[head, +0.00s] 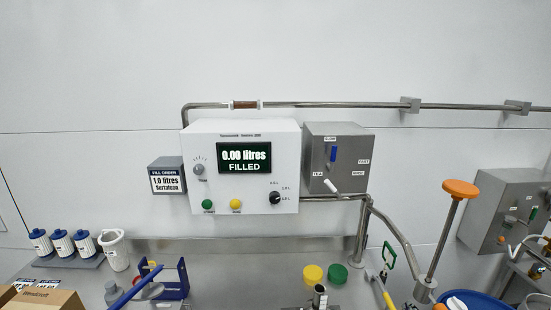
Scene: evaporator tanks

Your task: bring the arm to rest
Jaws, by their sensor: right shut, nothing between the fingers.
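My right gripper (319,294) seems to be the small metallic shape at the bottom centre edge, mostly cut off by the frame. It is shut and empty, apart from the yellow and green lids behind it. My left gripper is not in view. The white control panel (290,135) on the wall reads 0.00 litres, FILLED. A small sign (167,181) beside it reads 1.0 litres.
A yellow lid (313,273) and a green lid (338,273) lie on the steel bench. An orange-knobbed lever (446,232) and bent pipe stand right of them. White canisters (62,243), a white jug (114,250) and a blue stand (178,284) are at left.

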